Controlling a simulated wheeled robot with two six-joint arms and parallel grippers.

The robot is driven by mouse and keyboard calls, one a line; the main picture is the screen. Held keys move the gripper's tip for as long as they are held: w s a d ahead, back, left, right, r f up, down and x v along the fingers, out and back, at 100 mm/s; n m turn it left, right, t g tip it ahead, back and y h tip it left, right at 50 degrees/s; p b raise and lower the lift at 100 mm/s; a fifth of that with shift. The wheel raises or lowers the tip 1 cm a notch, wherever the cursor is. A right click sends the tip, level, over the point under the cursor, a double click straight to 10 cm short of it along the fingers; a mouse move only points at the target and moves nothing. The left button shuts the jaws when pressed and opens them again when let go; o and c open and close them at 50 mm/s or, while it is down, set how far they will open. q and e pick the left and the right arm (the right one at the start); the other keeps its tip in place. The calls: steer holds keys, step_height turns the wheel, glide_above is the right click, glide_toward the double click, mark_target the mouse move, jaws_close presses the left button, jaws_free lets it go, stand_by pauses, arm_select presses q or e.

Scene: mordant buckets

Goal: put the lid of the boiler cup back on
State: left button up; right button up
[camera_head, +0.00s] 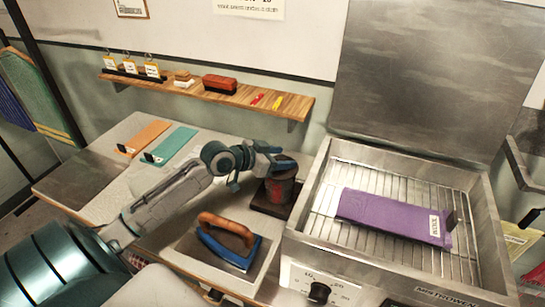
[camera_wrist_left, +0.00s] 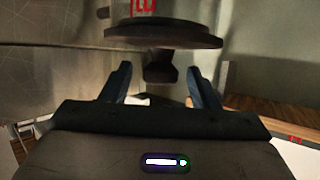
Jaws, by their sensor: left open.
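The boiler cup (camera_head: 279,191) is a dark pot with a red mark, standing upright on a dark square base on the worktop, left of the steel boiler. A dark round lid (camera_head: 284,165) sits at the top of the cup; whether it is fully seated I cannot tell. In the left wrist view the lid (camera_wrist_left: 163,34) is a wide dark disc with a knob (camera_wrist_left: 160,66), and the red mark shows beyond it. My left gripper (camera_head: 275,160) is at the cup's top. It is open, its two fingers (camera_wrist_left: 158,84) apart on either side of the knob, not touching it.
A blue iron (camera_head: 225,250) with a wooden handle stands in front of the cup. The open boiler (camera_head: 310,262) at the right holds a rack with a purple folded cloth (camera_head: 395,215). Orange (camera_head: 145,136) and teal (camera_head: 172,146) cloths lie at the left. A wooden shelf (camera_head: 250,99) hangs behind.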

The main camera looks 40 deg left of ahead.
arm_select(q)
steer(key=shift+b+v, duration=0.3)
steer(key=shift+v, duration=1.55)
steer(key=shift+s+a+r, duration=0.25)
steer(key=shift+s+a, duration=0.05)
steer(key=shift+s, duration=0.3)
steer(key=shift+p+v, duration=2.85)
steer(key=shift+p, duration=0.85)
steer(key=shift+d, duration=0.1)
